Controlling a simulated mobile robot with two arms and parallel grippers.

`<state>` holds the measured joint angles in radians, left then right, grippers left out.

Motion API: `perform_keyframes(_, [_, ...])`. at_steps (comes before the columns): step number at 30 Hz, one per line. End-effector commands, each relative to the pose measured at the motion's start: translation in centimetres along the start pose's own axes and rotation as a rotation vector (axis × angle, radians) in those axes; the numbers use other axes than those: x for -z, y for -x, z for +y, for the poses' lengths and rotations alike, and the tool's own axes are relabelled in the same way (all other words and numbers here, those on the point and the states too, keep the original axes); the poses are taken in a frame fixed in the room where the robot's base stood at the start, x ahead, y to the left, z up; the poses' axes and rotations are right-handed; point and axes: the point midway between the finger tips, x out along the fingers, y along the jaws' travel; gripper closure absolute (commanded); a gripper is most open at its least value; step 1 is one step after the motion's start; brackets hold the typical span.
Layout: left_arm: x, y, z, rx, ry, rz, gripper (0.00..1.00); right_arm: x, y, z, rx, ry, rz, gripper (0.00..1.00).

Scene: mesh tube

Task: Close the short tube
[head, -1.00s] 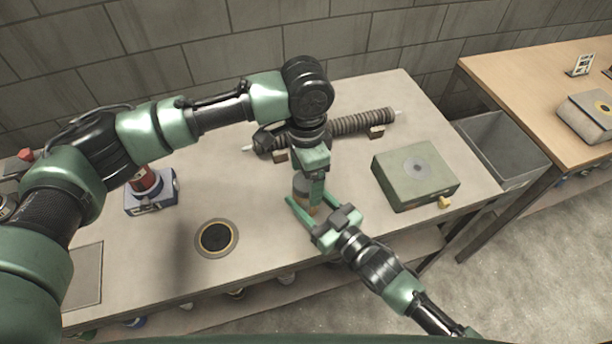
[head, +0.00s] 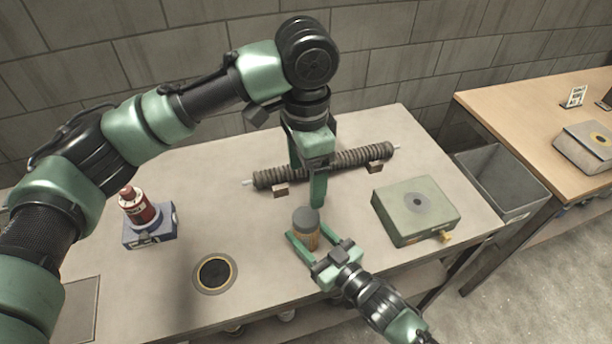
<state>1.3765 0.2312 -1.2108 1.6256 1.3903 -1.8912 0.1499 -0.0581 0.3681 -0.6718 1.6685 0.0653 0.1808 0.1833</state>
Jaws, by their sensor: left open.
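The short tube (head: 309,240) is a small upright cylinder with a brownish body and a grey cap (head: 306,217) on top. It stands near the table's front edge. My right gripper (head: 306,243) has its fingers on both sides of the tube's body and looks shut on it. My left gripper (head: 306,186) is above and behind the tube, pointing down, with its fingers apart and nothing between them. It is clear of the cap. I cannot tell how tightly the cap sits.
A long ribbed dark tube (head: 345,160) lies on small supports behind my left gripper. A green box (head: 405,222) stands at right, a red bottle (head: 137,208) on a blue box (head: 158,234) at left. A round ringed hole (head: 233,273) is in front. A grey bin (head: 500,180) stands beyond the table.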

Motion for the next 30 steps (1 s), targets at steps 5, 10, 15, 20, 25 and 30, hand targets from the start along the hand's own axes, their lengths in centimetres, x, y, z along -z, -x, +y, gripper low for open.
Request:
perform_keyframes(5, [0.0, 0.0, 0.0, 0.0, 0.0, 0.0, 0.21, 0.0, 0.0, 0.0, 0.0, 0.0, 0.001, 0.24])
perform_keyframes(10, [0.0, 0.0, 0.0, 0.0, 0.0, 0.0, 0.21, 0.0, 0.0, 0.0, 0.0, 0.0, 0.001, 0.24])
perform_keyframes(15, [0.0, -0.1, 0.0, 0.0, 0.0, 0.0, 0.21, -0.1, 0.6, 0.0, 0.0, 0.0, -0.001, 0.24])
perform_keyframes(20, [0.0, -0.6, 0.0, 0.0, 0.0, 0.0, 0.21, -0.2, 3.0, -0.1, 0.001, 0.0, -0.003, 0.24])
perform_keyframes(25, [0.0, -0.9, 0.0, 0.0, 0.0, 0.0, 0.21, -0.3, 5.9, 0.0, 0.001, -0.001, -0.003, 0.24])
perform_keyframes(30, [0.0, -1.1, 0.0, 0.0, 0.0, 0.0, 0.21, -0.1, 7.5, 0.0, 0.0, 0.0, 0.0, 0.24])
